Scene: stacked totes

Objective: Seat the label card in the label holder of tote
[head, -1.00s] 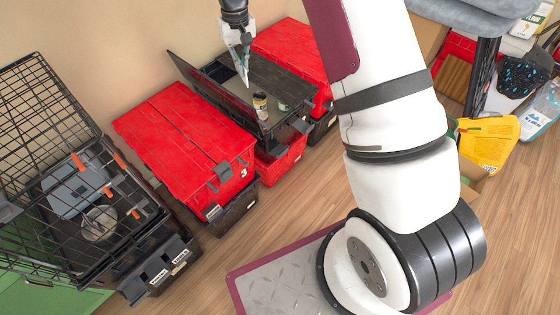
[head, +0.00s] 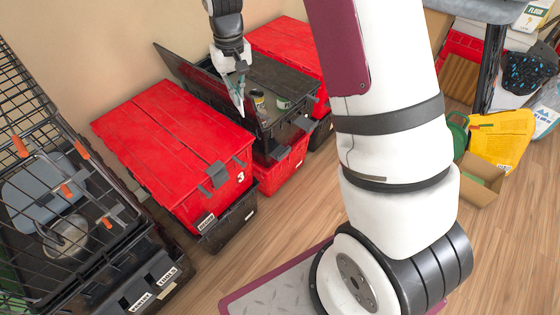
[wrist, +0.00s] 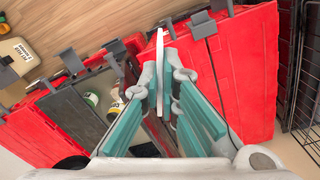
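My gripper (head: 236,84) is above the row of totes, in front of the raised lid of the open tote. In the wrist view my gripper (wrist: 160,75) has its two teal fingers closed on a thin white label card (wrist: 159,62), seen nearly edge-on. The card (head: 239,101) points downward in the head view, apart from the totes as far as I can tell.
The open black tote (head: 292,121) holds cans and stands on a red tote (head: 282,169). A wire crate (head: 62,130) stands at the left above black totes with labels. The wooden floor (head: 240,265) in front is clear.

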